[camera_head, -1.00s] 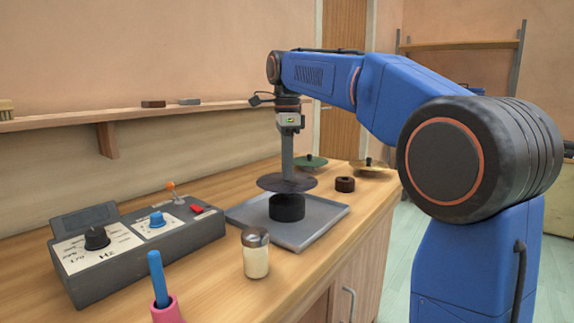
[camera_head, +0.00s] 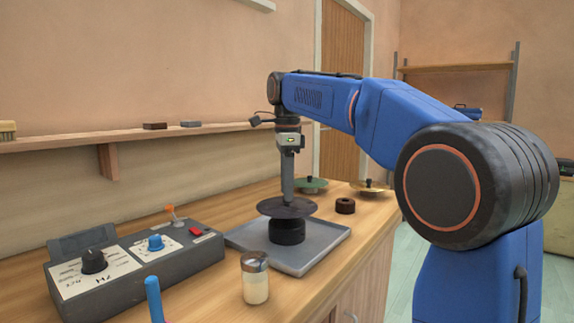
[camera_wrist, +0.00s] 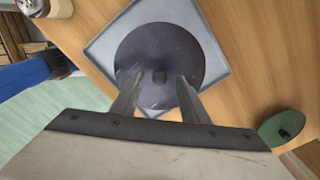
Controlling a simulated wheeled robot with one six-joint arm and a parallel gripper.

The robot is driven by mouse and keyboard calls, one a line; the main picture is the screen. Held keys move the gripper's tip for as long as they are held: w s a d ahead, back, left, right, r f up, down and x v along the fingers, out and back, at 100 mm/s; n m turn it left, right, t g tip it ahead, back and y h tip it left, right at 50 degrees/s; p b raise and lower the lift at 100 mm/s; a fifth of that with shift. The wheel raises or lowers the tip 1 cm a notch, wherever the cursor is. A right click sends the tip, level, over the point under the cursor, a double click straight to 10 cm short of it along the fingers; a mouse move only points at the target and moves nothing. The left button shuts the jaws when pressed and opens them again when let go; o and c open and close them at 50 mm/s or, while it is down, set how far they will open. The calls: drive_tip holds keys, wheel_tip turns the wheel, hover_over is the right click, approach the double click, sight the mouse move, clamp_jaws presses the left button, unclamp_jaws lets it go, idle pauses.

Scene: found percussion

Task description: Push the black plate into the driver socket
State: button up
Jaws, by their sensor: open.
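The black plate (camera_head: 268,208) is a dark round disc above the driver (camera_head: 287,232), a black cylinder standing on a grey tray (camera_head: 316,249). In the wrist view the plate (camera_wrist: 160,55) has a small dark stub at its centre and covers the driver. My gripper (camera_head: 287,198) points straight down over the plate's middle. In the wrist view my gripper's fingers (camera_wrist: 157,80) are apart, one on each side of the stub. Whether the fingertips touch the plate, and whether the plate is seated in the socket, I cannot tell.
A control box (camera_head: 135,263) with knobs stands left of the tray. A glass jar (camera_head: 255,280) and a blue handle (camera_head: 154,299) are in front. A dark ring (camera_head: 345,206), a green disc (camera_head: 311,186) and a brass disc (camera_head: 370,187) lie behind and to the right.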

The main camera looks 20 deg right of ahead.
wheel_tip(320, 180, up, 10)
drive_tip(key=shift+r, duration=0.2)
idle(0.5)
